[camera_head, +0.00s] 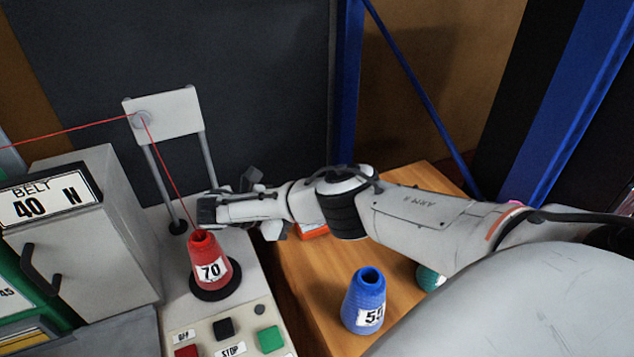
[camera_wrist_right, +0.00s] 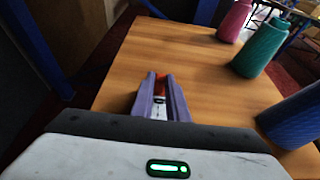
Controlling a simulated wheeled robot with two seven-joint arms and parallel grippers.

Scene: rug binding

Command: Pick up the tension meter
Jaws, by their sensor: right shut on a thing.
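The tension meter, an orange-red thing with a pale face, shows in part in the head view (camera_head: 313,232), just under my right arm at the wooden table's left side. In the right wrist view it (camera_wrist_right: 161,84) sits between the two purple-grey fingers. My right gripper (camera_wrist_right: 160,104) is shut on it, low over the table; I cannot tell whether the meter still touches the wood. In the head view this gripper (camera_head: 290,230) is largely hidden by my own arm. My left gripper is not in view.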

